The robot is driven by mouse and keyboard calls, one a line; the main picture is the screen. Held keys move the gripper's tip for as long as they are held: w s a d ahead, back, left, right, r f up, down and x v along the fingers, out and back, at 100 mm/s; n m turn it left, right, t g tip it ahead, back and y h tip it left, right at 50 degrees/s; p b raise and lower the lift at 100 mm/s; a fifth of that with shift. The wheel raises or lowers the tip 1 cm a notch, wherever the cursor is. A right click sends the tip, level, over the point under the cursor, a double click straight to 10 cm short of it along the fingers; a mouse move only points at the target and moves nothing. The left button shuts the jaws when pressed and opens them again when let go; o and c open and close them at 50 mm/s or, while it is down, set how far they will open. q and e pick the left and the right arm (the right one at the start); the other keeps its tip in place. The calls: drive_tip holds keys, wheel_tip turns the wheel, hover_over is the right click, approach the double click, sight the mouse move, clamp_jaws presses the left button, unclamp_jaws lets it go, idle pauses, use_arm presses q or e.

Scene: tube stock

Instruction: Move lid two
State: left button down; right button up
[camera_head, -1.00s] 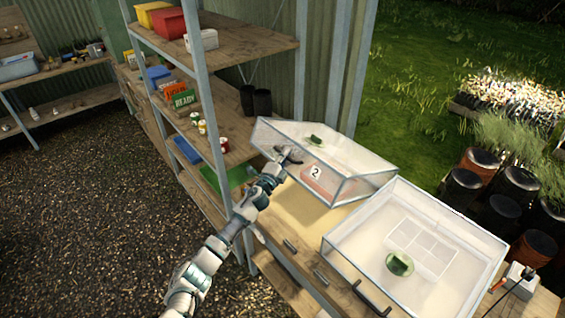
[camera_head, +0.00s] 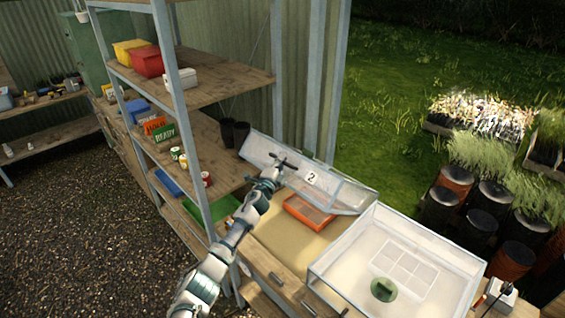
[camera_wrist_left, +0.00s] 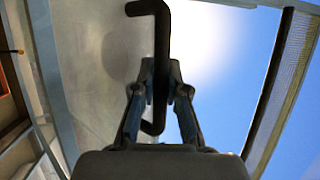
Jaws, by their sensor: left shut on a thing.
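Lid two (camera_head: 345,192) is a clear box-shaped cover with a white "2" label, tilted up at the back of the bench in the head view. My left gripper (camera_head: 280,166) is at its near upper side. In the left wrist view my left gripper (camera_wrist_left: 160,92) is shut on the dark bent handle (camera_wrist_left: 150,10) of the lid, with the clear panel (camera_wrist_left: 95,60) behind it. An orange tray (camera_head: 308,212) lies uncovered on the bench in front of the lid. My right gripper is not in view.
A shelf rack (camera_head: 190,88) stands close on the left of my arm.

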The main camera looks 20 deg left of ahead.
use_arm(q)
drive_tip(key=c, duration=1.2)
unclamp_jaws()
drive_tip(key=shift+a, duration=0.35)
drive_tip(key=shift+a+f, duration=0.15)
drive_tip(key=shift+a, duration=0.1)
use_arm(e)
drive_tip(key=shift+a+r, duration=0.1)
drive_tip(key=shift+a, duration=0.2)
use_arm(q)
drive_tip(key=shift+s+d+f, duration=0.1)
drive_tip(key=shift+s+d, duration=0.1)
drive_tip(key=shift+s, duration=0.2)
drive_tip(key=s, duration=0.3)
drive_tip(key=s+f, duration=0.1)
drive_tip(key=s, duration=0.3)
drive_tip(key=s+f, duration=0.1)
drive_tip(key=s, duration=0.2)
drive_tip(key=shift+s+a, duration=0.25)
drive_tip(key=shift+s, duration=0.15)
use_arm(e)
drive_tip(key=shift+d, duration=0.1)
use_arm(q)
drive_tip(key=shift+d, duration=0.25)
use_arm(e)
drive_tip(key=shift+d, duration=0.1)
use_arm(q)
drive_tip(key=shift+f, duration=0.1)
